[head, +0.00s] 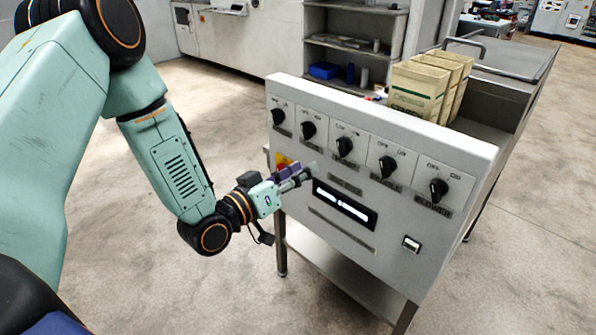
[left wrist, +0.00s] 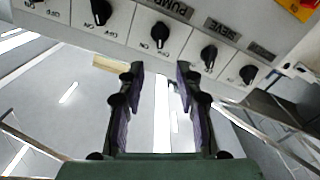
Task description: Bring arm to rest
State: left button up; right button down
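My left gripper (head: 308,172) is in front of the control panel (head: 460,155) of a grey machine, near its left half and below the row of knobs. In the left wrist view the two dark fingers of the left gripper (left wrist: 160,72) stand apart with nothing between them. A black knob (left wrist: 160,35) on the panel shows just beyond the fingertips; whether they touch the panel cannot be told. My left arm reaches in from the left, bent at the elbow. My right gripper is in neither view.
The panel carries several black knobs (head: 344,146), a lit display (head: 345,204) and a white switch (head: 411,243). A red button (head: 282,165) is partly hidden behind the gripper. Paper bags (head: 418,88) stand behind the panel. The floor (head: 170,285) left of the machine is clear.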

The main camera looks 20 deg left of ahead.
pick_arm(q)
jog(key=s+f+g+y+b, duration=0.2)
jog(key=s+f+g+y, duration=0.3)
jog(key=s+f+g, duration=1.25)
jog(key=s+f, duration=0.6)
jog(key=s, duration=0.3)
jog(key=s+f+y+b, duration=0.1)
jog(key=s+f, duration=0.5)
jog(key=s, duration=0.3)
jog(key=shift+s+d+f, duration=0.2)
jog(key=shift+s+d, duration=0.1)
jog(key=shift+d, duration=0.05)
jog(key=shift+t, duration=0.25)
